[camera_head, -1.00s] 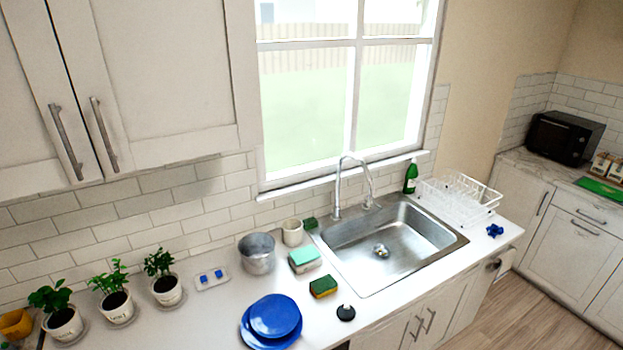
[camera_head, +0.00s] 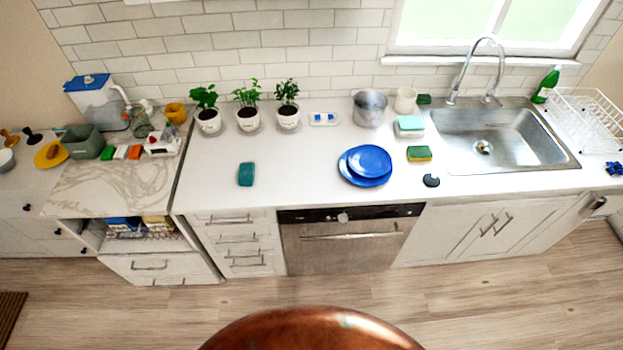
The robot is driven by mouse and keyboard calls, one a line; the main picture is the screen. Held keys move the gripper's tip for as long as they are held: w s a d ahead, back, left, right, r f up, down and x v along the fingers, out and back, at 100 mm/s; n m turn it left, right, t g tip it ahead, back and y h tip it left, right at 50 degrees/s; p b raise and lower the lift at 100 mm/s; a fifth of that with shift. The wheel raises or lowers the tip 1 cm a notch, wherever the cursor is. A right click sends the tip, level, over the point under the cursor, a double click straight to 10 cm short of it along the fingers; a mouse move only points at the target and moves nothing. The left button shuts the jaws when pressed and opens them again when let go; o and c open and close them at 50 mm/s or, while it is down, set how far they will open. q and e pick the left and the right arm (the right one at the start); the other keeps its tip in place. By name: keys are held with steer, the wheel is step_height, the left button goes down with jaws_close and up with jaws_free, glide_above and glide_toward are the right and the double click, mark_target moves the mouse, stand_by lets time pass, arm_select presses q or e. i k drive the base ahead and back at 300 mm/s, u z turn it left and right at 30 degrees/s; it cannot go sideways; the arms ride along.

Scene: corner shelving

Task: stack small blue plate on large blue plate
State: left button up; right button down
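A small blue plate (camera_head: 370,159) lies on top of a large blue plate (camera_head: 352,178) on the white counter, left of the sink. The small plate sits off-centre, toward the upper right, and the large plate's rim shows at the left and below. Whether the small plate lies flat or slightly tilted I cannot tell. Neither of my grippers is in view.
A metal pot (camera_head: 369,109), a white cup (camera_head: 405,100), sponges (camera_head: 418,153) and a black round item (camera_head: 431,180) stand near the plates. Potted plants (camera_head: 247,118) line the wall. A teal item (camera_head: 246,174) lies left. The counter between is clear.

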mark_target(368, 161)
steer(key=u, duration=0.8)
steer(key=i, duration=0.65)
steer(key=z, duration=0.4)
